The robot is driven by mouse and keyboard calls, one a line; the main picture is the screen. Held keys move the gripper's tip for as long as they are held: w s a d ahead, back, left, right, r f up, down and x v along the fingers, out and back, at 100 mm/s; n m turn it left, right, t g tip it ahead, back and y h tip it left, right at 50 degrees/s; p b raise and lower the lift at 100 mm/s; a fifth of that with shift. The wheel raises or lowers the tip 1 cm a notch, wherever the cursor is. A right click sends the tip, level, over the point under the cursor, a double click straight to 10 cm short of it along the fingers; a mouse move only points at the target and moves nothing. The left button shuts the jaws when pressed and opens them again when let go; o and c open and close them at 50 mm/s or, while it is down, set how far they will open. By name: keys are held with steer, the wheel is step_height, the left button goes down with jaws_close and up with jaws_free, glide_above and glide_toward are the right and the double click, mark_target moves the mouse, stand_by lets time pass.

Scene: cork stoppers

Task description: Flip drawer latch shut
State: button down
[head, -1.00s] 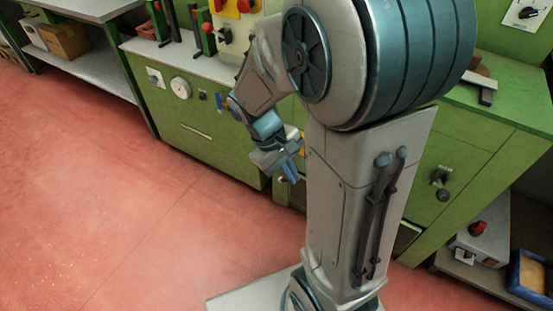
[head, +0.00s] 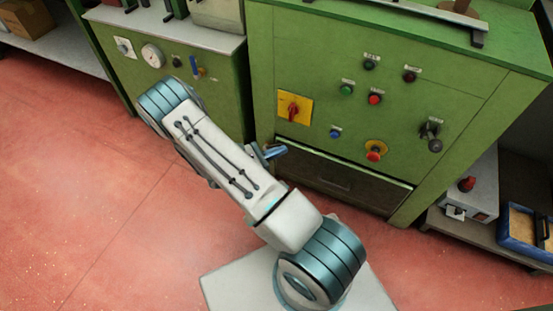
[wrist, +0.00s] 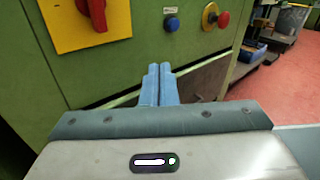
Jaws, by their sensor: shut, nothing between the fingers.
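The dark drawer (head: 345,183) is low in the front of the green machine, beneath the control panel; it also shows in the wrist view (wrist: 205,84). I cannot make out its latch in either view; my gripper and arm cover the drawer's left part. My gripper (head: 276,151) is in front of the machine at the drawer's upper left. In the wrist view its two blue fingers (wrist: 159,70) are together with nothing between them. They point toward the machine front, overlapping the drawer's top edge. I cannot tell whether they touch it.
Above the drawer are a yellow plate with a red rotary switch (head: 293,108), a blue button (head: 335,133) and a red button on yellow (head: 375,151). A black knob (head: 432,131) is at right. A blue bin (head: 522,232) sits on the right shelf. The red floor is clear at left.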

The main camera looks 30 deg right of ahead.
step_height(320, 180, down, 13)
steer(key=w+n+t+b, duration=0.1)
steer(key=n+t+b, duration=0.1)
steer(key=n+t, duration=0.7)
steer(key=n+t+y, duration=0.4)
steer(key=n+t, duration=0.2)
steer(key=n, duration=0.2)
glide_toward(285, 155)
steer(key=r+v, duration=0.1)
steer(key=v, duration=0.3)
steer(key=shift+d+f+b, duration=0.1)
steer(key=shift+f+b, duration=0.3)
steer(key=shift+b, duration=0.05)
steer(key=b+x, duration=0.3)
steer(key=x, duration=0.7)
steer(key=shift+f, duration=0.1)
steer(key=shift+w+a+r+b, duration=0.1)
steer(key=shift+w+a+r, duration=0.25)
steer(key=shift+r, duration=0.2)
steer(key=shift+w+a+r+b, duration=0.1)
steer(key=shift+w+a+r, duration=0.2)
steer(key=shift+r, duration=0.25)
steer(key=shift+w+a+r+b, duration=0.1)
steer(key=shift+w+a+r, duration=0.2)
steer(key=shift+r, duration=0.3)
steer(key=shift+w+r+y, duration=0.1)
steer(key=shift+r+y, duration=0.1)
steer(key=shift+y, duration=0.1)
